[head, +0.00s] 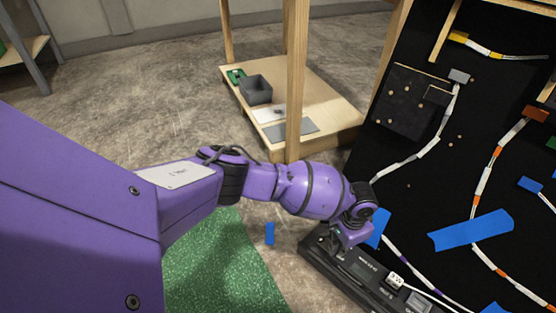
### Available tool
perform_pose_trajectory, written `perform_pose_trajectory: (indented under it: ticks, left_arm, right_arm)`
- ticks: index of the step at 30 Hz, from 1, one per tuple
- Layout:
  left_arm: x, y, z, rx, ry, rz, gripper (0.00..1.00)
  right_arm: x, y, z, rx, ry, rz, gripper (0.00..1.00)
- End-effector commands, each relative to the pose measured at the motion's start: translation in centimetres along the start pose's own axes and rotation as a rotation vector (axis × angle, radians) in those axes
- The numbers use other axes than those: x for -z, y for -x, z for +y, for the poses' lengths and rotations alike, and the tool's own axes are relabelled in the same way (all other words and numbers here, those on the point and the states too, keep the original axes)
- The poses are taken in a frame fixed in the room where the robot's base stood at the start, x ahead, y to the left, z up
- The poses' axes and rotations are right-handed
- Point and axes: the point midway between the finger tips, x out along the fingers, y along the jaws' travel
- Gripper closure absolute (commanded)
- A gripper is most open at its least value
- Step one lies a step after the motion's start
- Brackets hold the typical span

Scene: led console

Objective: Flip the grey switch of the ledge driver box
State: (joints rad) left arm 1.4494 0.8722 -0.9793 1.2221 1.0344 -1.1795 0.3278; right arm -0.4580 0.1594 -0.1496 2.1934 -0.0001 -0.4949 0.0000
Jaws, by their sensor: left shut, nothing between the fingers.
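The driver box is a long black box (372,283) at the bottom right, lying along the foot of the black panel. It has small white print on top and a white piece (396,280) towards its right part. My left gripper (342,240) is shut and empty, pointing down at the far left part of the box top. I cannot tell whether its fingertips touch the box. I cannot make out the grey switch; the gripper covers part of the box there. My right gripper is out of view.
The black panel (410,165) with white cable runs and blue tape (472,230) rises behind the box. A wooden shelf (335,125) with a grey bin (255,90) stands at the back. A green mat (220,265) lies on the concrete floor, left of the box.

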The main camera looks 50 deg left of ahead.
Motion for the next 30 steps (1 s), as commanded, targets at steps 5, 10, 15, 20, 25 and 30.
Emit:
perform_pose_trajectory:
  ticks: [5, 10, 15, 20, 25, 30]
  left_arm:
    - [0.3, 0.2, 0.0, 0.001, -0.001, 0.004, 1.00]
    - [0.3, 0.2, 0.0, 0.001, -0.001, 0.004, 1.00]
    - [0.3, 0.1, 0.0, 0.001, -0.001, 0.004, 1.00]
    - [0.3, -0.3, 0.0, 0.000, 0.000, 0.004, 1.00]
    - [0.2, -0.8, 0.0, 0.000, 0.000, 0.003, 1.00]
    - [0.2, -1.4, 0.0, 0.000, -0.001, 0.002, 1.00]
  right_arm:
    - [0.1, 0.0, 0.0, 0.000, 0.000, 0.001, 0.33]
    - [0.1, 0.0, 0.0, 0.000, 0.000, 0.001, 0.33]
    - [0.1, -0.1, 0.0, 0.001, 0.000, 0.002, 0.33]
    - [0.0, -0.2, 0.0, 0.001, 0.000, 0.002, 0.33]
    - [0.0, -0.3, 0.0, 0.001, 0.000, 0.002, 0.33]
    - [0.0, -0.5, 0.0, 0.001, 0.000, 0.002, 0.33]
